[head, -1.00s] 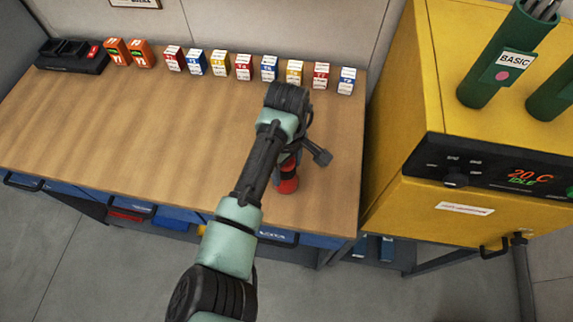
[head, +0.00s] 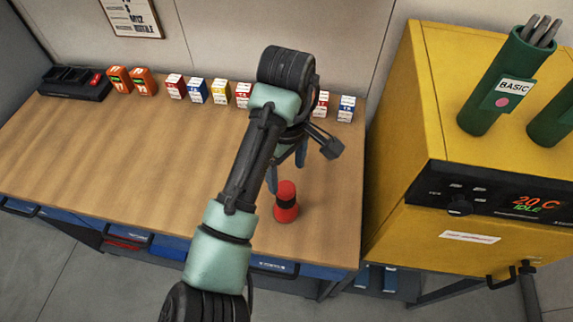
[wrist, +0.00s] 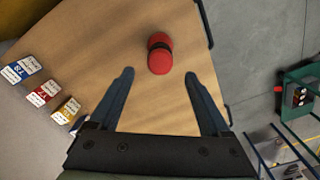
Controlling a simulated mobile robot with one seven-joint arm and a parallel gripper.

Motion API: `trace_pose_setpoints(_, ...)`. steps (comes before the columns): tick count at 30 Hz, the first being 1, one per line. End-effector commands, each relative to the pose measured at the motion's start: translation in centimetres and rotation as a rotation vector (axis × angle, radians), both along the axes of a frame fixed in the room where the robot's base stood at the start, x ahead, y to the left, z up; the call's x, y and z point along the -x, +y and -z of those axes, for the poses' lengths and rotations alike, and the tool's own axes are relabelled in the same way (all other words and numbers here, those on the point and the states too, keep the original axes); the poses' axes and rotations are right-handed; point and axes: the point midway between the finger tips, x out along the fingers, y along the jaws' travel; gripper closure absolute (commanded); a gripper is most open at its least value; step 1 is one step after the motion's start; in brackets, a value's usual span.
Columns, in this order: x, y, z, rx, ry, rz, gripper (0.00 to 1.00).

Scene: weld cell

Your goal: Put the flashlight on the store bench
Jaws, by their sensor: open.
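The flashlight (head: 286,203) is red with a dark band and stands upright on the wooden bench top (head: 140,155), near the front right corner. It also shows in the wrist view (wrist: 159,57), beyond the fingertips. My gripper (head: 286,170) is above and behind the flashlight in the head view. In the wrist view my gripper (wrist: 159,76) has its two blue fingers spread wide with nothing between them. The flashlight looks clear of both fingers. My arm hides part of the bench top. I see no label naming the bench.
Several small colored boxes (head: 198,91) line the bench's back edge, beside two orange packs (head: 143,81) and a black charger (head: 74,83). A yellow oven (head: 405,130) with green tubes (head: 493,85) stands close on the right.

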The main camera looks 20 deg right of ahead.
Motion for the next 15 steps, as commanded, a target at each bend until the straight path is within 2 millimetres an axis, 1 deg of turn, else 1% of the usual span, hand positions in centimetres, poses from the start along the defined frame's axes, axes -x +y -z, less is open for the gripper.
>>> trace_pose_setpoints(1, -0.1, 0.1, -0.8, -0.001, -0.002, -0.001, 0.19)
trace_pose_setpoints(3, 0.0, 0.1, -1.2, -0.002, -0.001, -0.002, 0.19)
trace_pose_setpoints(12, -0.1, 0.0, -1.5, 0.003, -0.005, 0.002, 0.19)
trace_pose_setpoints(14, -0.5, -0.6, -2.0, 0.028, -0.036, 0.019, 0.19)
trace_pose_setpoints(15, -1.1, -1.4, -2.6, 0.061, -0.077, 0.042, 0.19)
